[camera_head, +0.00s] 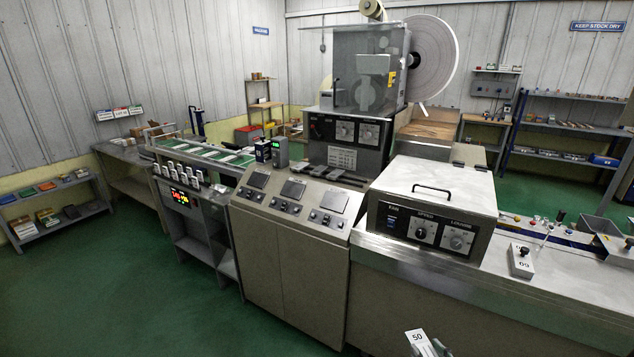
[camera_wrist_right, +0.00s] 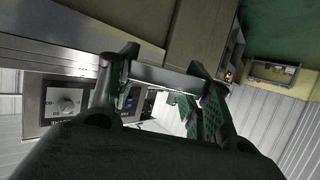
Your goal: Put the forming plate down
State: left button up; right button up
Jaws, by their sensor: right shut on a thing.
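A forming plate (camera_head: 419,343), a pale piece marked 50, shows at the bottom edge of the head view, in front of the long metal bench. Its lower part is cut off by the frame. A small dark part of my right gripper (camera_head: 440,347) shows beside it. In the right wrist view my right gripper (camera_wrist_right: 165,74) is shut on the plate, with a grey bar-like edge spanning between its fingers. A similar block marked 60 (camera_head: 521,262) sits on the bench at the right. My left gripper is not in view.
A console (camera_head: 292,205) stands to the left. Green floor lies in front.

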jog(key=a+r+m+h, duration=0.1)
jog(key=a+r, duration=0.1)
jog(key=a, duration=0.9)
jog(key=w+a+r+m+h, duration=0.1)
jog(key=a+r, duration=0.2)
jog(key=a, duration=0.8)
jog(key=shift+w+a+r, duration=0.25)
jog(key=shift+a+r, duration=0.05)
jog(key=shift+a, duration=0.1)
dwell(0.3)
jog(key=shift+a+r, duration=0.1)
jog(key=shift+a, duration=0.05)
dwell(0.4)
jog(key=d, duration=1.5)
